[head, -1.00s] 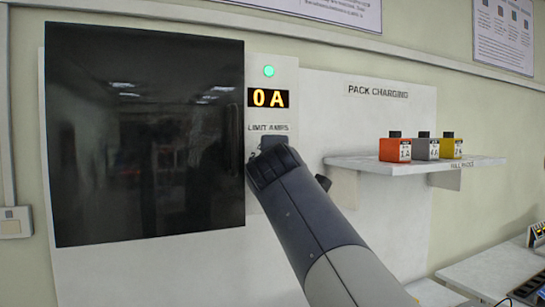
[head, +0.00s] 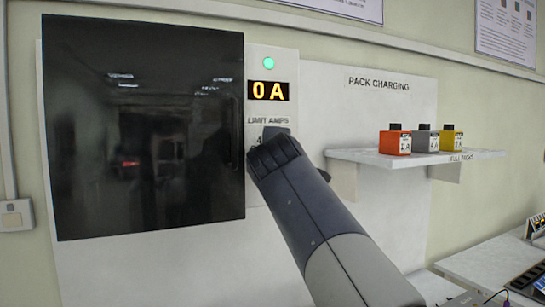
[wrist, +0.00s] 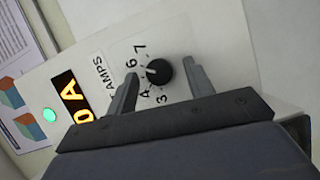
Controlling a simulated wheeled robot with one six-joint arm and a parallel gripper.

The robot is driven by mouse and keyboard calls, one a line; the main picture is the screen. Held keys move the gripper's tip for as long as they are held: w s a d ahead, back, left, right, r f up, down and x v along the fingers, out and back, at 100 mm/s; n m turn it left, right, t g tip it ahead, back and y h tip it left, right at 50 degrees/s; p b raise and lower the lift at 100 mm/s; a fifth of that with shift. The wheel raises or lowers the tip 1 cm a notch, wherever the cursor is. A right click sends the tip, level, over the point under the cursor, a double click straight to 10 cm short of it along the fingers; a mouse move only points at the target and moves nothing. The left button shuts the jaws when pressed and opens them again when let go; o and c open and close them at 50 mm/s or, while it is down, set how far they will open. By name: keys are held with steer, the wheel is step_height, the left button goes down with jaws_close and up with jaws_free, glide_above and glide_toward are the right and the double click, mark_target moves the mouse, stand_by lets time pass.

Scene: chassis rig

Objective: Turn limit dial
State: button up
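The limit dial is a black knob (wrist: 159,72) on a white panel with the numbers 3, 4, 6 and 7 around it, seen in the wrist view. Its white pointer mark lies toward the side between 4 and 6. My gripper (wrist: 160,88) is open, with one finger on each side of the knob and a gap to it. In the head view my gripper (head: 270,145) covers the dial under the LIMIT AMPS label (head: 268,121). The amber display (head: 268,91) above reads 0 A.
A dark glossy door (head: 145,130) stands left of the panel, close to my gripper. A shelf (head: 350,156) to the right holds an orange pack (head: 394,142), a grey pack (head: 425,141) and a yellow pack (head: 451,141). A green lamp (head: 268,63) glows above the display.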

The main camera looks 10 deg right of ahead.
steer(key=shift+s, duration=0.1)
steer(key=b+v, duration=0.3)
steer(key=v, duration=0.7)
steer(key=shift+s, duration=0.3)
steer(key=p+x, duration=0.2)
steer(key=x, duration=0.8)
steer(key=shift+w, duration=0.35)
steer(key=shift+r+p, duration=0.1)
steer(key=shift+p, duration=0.3)
